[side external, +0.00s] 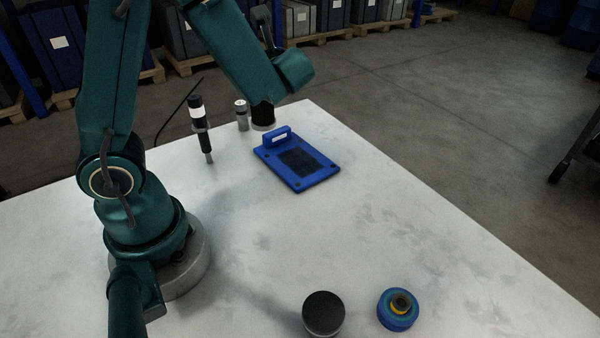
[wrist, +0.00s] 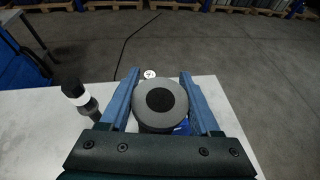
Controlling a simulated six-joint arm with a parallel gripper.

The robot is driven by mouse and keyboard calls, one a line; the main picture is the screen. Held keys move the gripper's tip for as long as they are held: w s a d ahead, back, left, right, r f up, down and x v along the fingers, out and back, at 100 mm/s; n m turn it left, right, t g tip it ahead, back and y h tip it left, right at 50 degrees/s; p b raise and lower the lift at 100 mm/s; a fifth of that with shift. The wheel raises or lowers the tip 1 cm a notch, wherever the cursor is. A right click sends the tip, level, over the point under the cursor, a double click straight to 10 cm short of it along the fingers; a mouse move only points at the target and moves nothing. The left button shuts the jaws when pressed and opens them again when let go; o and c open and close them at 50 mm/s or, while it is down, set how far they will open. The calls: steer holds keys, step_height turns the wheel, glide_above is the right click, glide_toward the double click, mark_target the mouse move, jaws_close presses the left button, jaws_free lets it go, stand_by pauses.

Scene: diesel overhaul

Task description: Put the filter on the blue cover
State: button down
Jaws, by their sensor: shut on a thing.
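The filter is a round dark cylinder with a grey end ring, seen end-on in the wrist view (wrist: 160,101). My gripper (wrist: 160,76) is shut on it, a blue finger on each side. In the side view, the dark cylinder with a pale lower rim below my wrist looks like the filter (side external: 263,114); my fingers are hidden there. The blue cover (side external: 317,180) is a flat plate with a raised handle and dark centre panel. The filter is just beyond its handle end. A small blue patch of the cover (wrist: 183,128) shows beside the filter.
A black-and-white upright tool (side external: 199,125) and a small grey cylinder (side external: 241,116) stand left of the filter. A black-topped cylinder (side external: 323,314) and a blue ring-shaped part (side external: 398,309) stand at the front of the white table (side external: 420,250). The table's middle is clear.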

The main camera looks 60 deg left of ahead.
steer(key=shift+w+d+f, duration=0.6)
steer(key=shift+w+f, duration=0.25)
steer(key=shift+f, duration=0.45)
steer(key=shift+w+d+f, duration=0.65)
steer(key=shift+w+f, duration=0.15)
steer(key=shift+f, duration=0.5)
steer(key=shift+w+d+f, duration=0.6)
steer(key=shift+w+f, duration=0.25)
steer(key=shift+f, duration=0.45)
steer(key=shift+f, duration=0.15)
steer(key=shift+c, duration=0.6)
jaws_free()
